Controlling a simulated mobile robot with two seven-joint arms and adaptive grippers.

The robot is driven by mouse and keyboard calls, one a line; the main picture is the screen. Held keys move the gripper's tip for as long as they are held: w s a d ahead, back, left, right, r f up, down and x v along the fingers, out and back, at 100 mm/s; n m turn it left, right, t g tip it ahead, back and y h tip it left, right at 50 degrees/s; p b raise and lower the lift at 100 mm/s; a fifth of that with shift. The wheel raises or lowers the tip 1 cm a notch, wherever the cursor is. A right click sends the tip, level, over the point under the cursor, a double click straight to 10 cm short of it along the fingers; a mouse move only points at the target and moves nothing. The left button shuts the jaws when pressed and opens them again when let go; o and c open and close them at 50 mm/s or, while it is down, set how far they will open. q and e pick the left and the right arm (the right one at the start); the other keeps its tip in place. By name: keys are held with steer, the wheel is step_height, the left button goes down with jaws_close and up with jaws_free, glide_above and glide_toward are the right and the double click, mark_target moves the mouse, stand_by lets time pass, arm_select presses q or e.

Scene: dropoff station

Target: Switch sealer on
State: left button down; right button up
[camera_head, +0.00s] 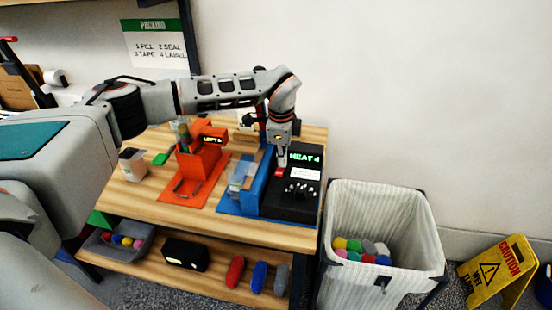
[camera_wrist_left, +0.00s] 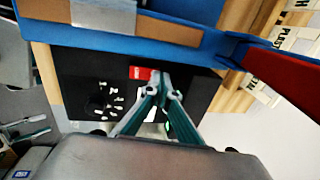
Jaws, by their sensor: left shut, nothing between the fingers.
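The sealer is a black box (camera_head: 290,206) with a blue side on the right of the wooden table. Its display (camera_head: 304,157) glows green and seems to read "HEAT 4". A red switch (camera_head: 279,173) sits on its top, and a dial with white marks is nearer the front. My left gripper (camera_head: 281,163) is shut and empty, pointing down right at the switch. In the left wrist view the closed fingertips (camera_wrist_left: 164,82) are beside the red switch (camera_wrist_left: 141,73); I cannot tell whether they touch it. The dial (camera_wrist_left: 103,101) shows there too. My right gripper is not in view.
A striped bin (camera_head: 350,240) with colourful balls stands right of the table. A yellow caution sign (camera_head: 497,271) is at the far right. The lower shelf holds several items.

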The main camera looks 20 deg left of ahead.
arm_select(q)
steer(key=shift+d+f, duration=0.1)
steer(key=shift+w+a, duration=0.1)
steer(key=shift+a, duration=0.15)
steer(key=shift+d, duration=0.35)
steer(key=shift+s+r, duration=0.25)
steer(key=shift+s, duration=0.35)
steer(key=shift+s+r, duration=0.1)
steer(key=shift+s, duration=0.1)
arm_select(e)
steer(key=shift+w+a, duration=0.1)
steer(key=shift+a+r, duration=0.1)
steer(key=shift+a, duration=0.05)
